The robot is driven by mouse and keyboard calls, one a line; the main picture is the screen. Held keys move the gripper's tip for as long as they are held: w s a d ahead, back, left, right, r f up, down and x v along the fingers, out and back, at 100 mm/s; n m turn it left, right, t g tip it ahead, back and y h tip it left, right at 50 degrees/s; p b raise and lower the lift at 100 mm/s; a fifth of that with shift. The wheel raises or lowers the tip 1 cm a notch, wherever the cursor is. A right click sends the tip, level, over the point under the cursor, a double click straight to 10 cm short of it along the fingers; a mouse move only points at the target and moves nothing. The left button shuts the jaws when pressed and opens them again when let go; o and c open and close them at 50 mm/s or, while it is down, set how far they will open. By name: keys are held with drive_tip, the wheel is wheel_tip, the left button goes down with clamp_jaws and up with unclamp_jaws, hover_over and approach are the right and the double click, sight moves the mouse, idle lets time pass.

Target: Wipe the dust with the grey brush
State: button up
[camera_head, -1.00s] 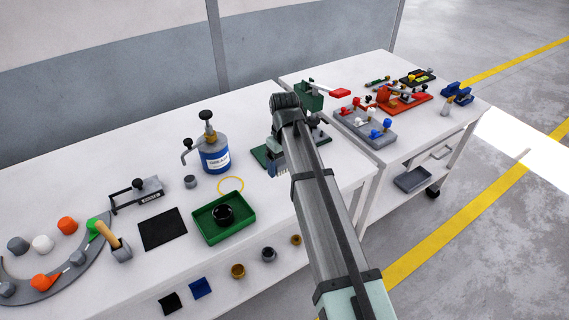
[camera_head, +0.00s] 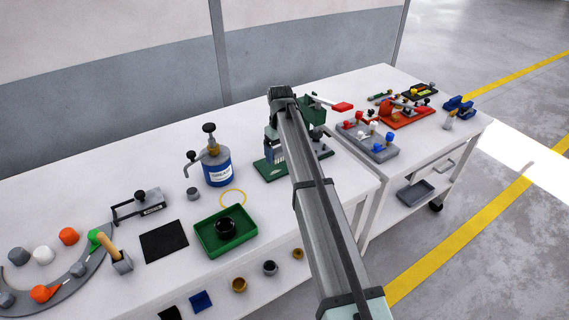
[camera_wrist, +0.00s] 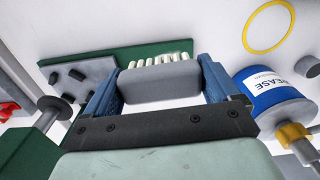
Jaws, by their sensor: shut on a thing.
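The grey brush (camera_wrist: 158,84), a rounded block with a row of off-white bristles, is held between the blue fingers of my gripper (camera_head: 275,152). In the wrist view its bristles point toward the top of the picture, over the edge of a dark green plate (camera_wrist: 135,54). I cannot tell whether they touch the plate. The plate also shows in the head view (camera_head: 266,174), below and beside my gripper, with small pale marks near its front edge. My arm hides part of it. I cannot make out the dust clearly.
A blue grease can (camera_head: 217,172) stands left of my gripper, with a yellow ring (camera_head: 233,197) in front. A green tray (camera_head: 206,240) holds a black round part. A red-handled green device (camera_head: 313,108) stands close behind on the right. Bare table lies behind the can.

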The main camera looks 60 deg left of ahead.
sight(280, 170)
drive_tip(key=shift+w+a+f, duration=0.15)
drive_tip(key=shift+a+f, duration=0.2)
drive_tip(key=shift+f, duration=0.9)
drive_tip(key=shift+w+a+f, duration=0.1)
drive_tip(key=shift+a+f, duration=0.3)
drive_tip(key=shift+f, duration=0.85)
drive_tip(key=shift+w+a+f, duration=0.15)
drive_tip(key=shift+a+f, duration=0.2)
drive_tip(key=shift+f, duration=0.9)
drive_tip(key=shift+s+f, duration=0.3)
drive_tip(key=shift+s, duration=0.45)
drive_tip(key=shift+c, duration=0.4)
drive_tip(key=shift+s, duration=1.2)
drive_tip(key=w, duration=0.4)
wheel_tip(280, 170, up, 8)
drive_tip(key=shift+r, duration=0.15)
